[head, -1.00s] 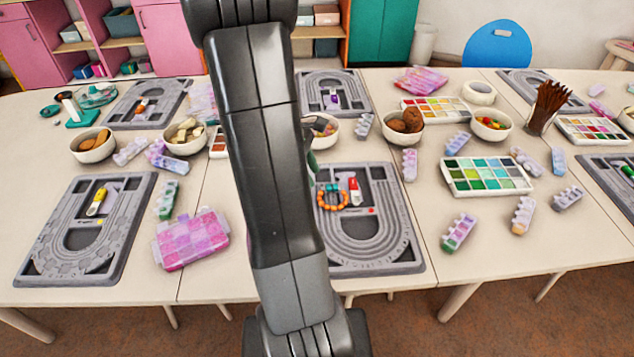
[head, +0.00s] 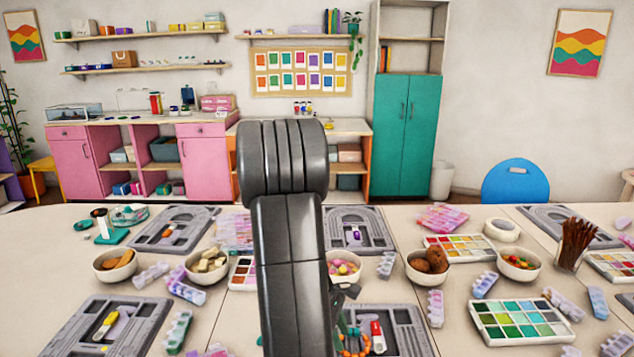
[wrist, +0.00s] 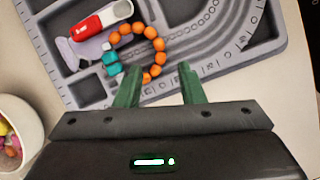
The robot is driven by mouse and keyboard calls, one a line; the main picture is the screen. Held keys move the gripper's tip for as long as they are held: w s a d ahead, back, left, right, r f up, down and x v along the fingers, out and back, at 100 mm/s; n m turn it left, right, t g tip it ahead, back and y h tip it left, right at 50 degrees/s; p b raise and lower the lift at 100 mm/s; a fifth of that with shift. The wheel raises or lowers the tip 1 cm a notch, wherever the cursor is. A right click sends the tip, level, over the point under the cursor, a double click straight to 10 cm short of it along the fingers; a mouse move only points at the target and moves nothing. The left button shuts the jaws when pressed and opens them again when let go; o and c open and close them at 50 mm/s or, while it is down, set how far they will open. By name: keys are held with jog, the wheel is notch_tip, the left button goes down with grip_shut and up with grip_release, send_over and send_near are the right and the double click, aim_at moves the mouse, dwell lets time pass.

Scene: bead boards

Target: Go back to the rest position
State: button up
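My gripper (wrist: 158,82) shows in the wrist view with its two green fingers apart and nothing between them. A string of orange beads with teal ones (wrist: 140,45) lies on the grey bead board (wrist: 215,45) just beyond the fingertips. A red and white tool (wrist: 100,20) lies on the same board. In the head view my arm hides most of the gripper and part of this board (head: 405,325); the orange beads (head: 352,345) show at its right side, near the bottom edge.
A bowl of pink and yellow beads (head: 343,266) stands close to my arm. More bowls, bead boards, a green paint-like palette (head: 518,318) and a cup of brown sticks (head: 574,243) crowd the table. The air above the table looks clear.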

aim_at(348, 353)
jog(key=b+x, duration=0.1)
jog(key=x, duration=0.4)
jog(key=shift+f, duration=0.35)
notch_tip(348, 353, up, 3)
jog(key=shift+r+p, duration=0.1)
jog(key=shift+p, duration=0.35)
jog(key=shift+r, duration=0.6)
